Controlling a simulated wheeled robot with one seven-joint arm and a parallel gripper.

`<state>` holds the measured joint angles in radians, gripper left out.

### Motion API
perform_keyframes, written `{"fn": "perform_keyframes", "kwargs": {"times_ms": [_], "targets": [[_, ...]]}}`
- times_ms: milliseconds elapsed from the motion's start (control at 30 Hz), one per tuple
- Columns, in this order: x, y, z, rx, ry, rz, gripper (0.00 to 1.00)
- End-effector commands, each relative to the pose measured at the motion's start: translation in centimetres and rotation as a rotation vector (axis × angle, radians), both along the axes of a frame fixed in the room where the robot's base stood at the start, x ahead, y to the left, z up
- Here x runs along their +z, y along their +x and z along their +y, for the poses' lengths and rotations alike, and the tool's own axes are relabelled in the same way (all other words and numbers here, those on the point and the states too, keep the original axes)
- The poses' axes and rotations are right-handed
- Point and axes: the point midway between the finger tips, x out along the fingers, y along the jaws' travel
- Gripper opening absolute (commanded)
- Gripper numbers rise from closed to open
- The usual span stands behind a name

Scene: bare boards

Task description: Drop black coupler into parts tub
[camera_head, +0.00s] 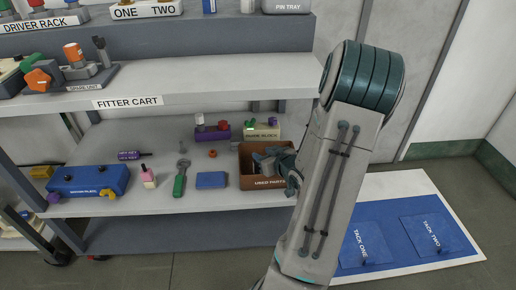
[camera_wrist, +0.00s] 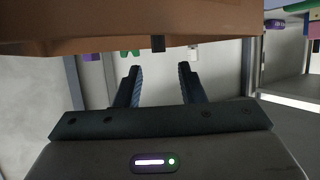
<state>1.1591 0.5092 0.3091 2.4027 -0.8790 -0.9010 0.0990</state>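The brown parts tub (camera_head: 262,183), labelled "USED PARTS", stands on the cart's lower shelf. My gripper (camera_head: 266,160) is over the tub's opening in the head view, partly hidden by my forearm. In the wrist view the brown tub (camera_wrist: 100,32) fills the top of the picture. My gripper (camera_wrist: 158,70) shows two dark fingers there, apart, with nothing between them. A small black piece (camera_wrist: 158,43), which looks like the black coupler, is at the tub's edge beyond the fingertips. I cannot tell whether it is inside the tub or resting on something.
The lower shelf also holds a blue organiser (camera_head: 88,181), a green-handled tool (camera_head: 180,180), a blue block (camera_head: 211,180) and a gauge-block holder (camera_head: 262,133). The upper "FITTER CART" shelf (camera_head: 210,85) overhangs behind. A blue-and-white mat (camera_head: 400,210) lies at the right.

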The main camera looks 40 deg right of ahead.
Motion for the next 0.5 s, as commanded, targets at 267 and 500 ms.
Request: {"fn": "perform_keyframes", "kwargs": {"times_ms": [267, 500], "targets": [[0.7, -1.5, 0.6, 0.001, -0.016, 0.036, 0.36], [1.6, -0.4, 3.8, -0.021, -0.120, 0.291, 0.36]]}}
